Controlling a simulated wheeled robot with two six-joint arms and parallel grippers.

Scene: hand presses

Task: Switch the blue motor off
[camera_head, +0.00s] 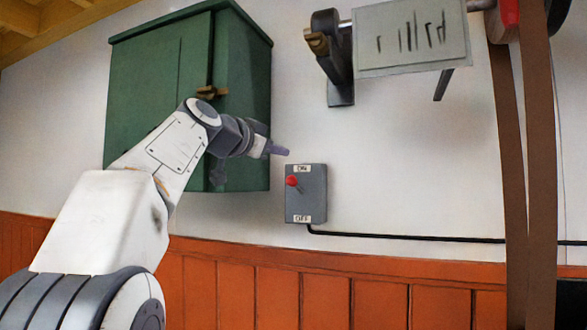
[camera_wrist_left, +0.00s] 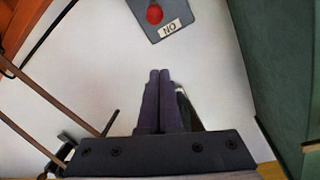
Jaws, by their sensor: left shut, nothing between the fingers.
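A grey switch box (camera_head: 306,205) is fixed to the white wall, with an ON label at its top and an OFF label at its bottom. Its red-knobbed lever (camera_head: 292,181) is tilted up, toward the ON end. My left gripper (camera_head: 286,152) is shut and empty, just above and left of the box's top edge, apart from the lever. In the left wrist view the shut fingers (camera_wrist_left: 160,73) point toward the box (camera_wrist_left: 176,24), with the red knob (camera_wrist_left: 154,14) and the ON label near the top edge. The blue motor cannot be made out. My right gripper is out of view.
A green cabinet (camera_head: 150,90) hangs on the wall left of the box, behind my left arm. A black cable (camera_head: 400,237) runs right from the box. Brown belts (camera_head: 540,150) hang at the right, below a shaft with a sign (camera_head: 410,38). Wall below the sign is clear.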

